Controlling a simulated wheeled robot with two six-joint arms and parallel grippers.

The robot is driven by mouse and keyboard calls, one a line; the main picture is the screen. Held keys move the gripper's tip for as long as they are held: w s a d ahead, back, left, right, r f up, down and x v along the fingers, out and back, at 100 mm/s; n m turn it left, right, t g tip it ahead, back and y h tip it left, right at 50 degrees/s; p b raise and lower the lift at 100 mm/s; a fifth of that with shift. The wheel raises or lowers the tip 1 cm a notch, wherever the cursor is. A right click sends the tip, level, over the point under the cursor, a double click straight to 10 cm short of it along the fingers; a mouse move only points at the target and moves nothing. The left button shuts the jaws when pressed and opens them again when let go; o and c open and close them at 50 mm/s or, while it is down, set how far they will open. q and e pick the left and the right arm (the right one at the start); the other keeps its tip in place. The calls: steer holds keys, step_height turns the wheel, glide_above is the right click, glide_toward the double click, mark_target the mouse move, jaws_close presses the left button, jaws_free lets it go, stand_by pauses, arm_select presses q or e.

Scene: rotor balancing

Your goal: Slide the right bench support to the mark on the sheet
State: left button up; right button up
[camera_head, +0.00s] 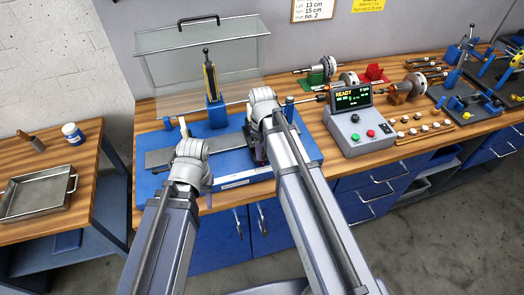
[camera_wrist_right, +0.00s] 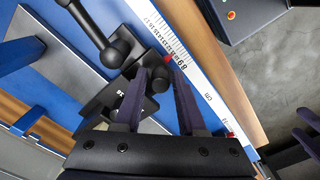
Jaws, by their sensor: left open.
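The right bench support is a black block (camera_wrist_right: 117,92) with a round knob and a lever (camera_wrist_right: 92,27), beside the white cm scale (camera_wrist_right: 172,42) in the right wrist view. My right gripper (camera_wrist_right: 159,72) is over it, one finger on each side of a black knob. I cannot tell whether both fingers touch it. In the head view my forearm largely hides this support. My right gripper's wrist shows above the blue bench (camera_head: 232,184). My left gripper (camera_head: 183,130) is open above the left part of the bench. The sheet (camera_head: 312,8) on the wall reads 13 cm left and 15 cm right.
Two red marks sit along the scale, one near the support (camera_wrist_right: 168,59) and one further along (camera_wrist_right: 231,135). A control box (camera_head: 356,128) reading READY stands right of the bench. A clear guard (camera_head: 205,65) stands behind. A metal tray (camera_head: 36,193) is on the left table.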

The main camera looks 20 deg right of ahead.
jaws_close()
stand_by(1.3)
